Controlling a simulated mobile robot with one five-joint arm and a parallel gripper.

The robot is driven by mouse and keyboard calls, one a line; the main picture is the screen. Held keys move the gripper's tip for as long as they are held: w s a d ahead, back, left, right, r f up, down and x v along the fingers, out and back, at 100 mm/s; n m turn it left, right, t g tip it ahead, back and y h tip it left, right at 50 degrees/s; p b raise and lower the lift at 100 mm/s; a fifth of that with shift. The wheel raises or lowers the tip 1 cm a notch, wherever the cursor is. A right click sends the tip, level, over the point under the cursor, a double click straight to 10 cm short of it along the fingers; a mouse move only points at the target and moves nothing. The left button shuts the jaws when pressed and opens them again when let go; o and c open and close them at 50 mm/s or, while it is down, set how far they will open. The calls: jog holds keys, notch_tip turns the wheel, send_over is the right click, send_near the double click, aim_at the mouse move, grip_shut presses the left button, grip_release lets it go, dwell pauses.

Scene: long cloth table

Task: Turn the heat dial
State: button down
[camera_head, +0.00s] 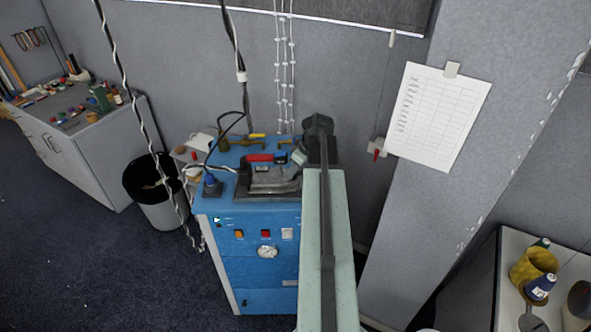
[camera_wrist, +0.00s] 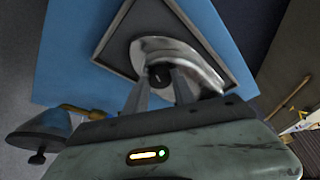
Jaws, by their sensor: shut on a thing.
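A silver iron with a red handle (camera_head: 262,157) lies on a dark-framed plate on top of the blue cabinet (camera_head: 262,213). In the wrist view, the iron's shiny metal body (camera_wrist: 200,62) fills the middle. A small dark round knob (camera_wrist: 160,74), which looks like the heat dial, sits between my fingertips. My gripper (camera_wrist: 161,82) is shut on it. In the head view, my gripper (camera_head: 297,157) reaches down at the iron's right end. The fingertip contact is too small to see there, and my arm covers the cabinet's right side.
The cabinet front has a pale round knob (camera_head: 267,252) and several small coloured switches. A cord runs to the iron. A waste bin (camera_head: 160,200) stands at left, and a pillar with a paper sheet (camera_head: 438,115) at right. A brass fitting (camera_wrist: 80,111) is beside my gripper.

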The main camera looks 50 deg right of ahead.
jog(key=shift+a+m+h, duration=0.2)
jog(key=shift+m+h, duration=0.6)
jog(key=shift+m, duration=1.2)
jog(key=c, duration=1)
grip_release()
jog(key=shift+c, duration=0.2)
jog(key=p+v, duration=0.7)
jog(key=shift+r, duration=0.4)
jog(key=shift+s, duration=0.1)
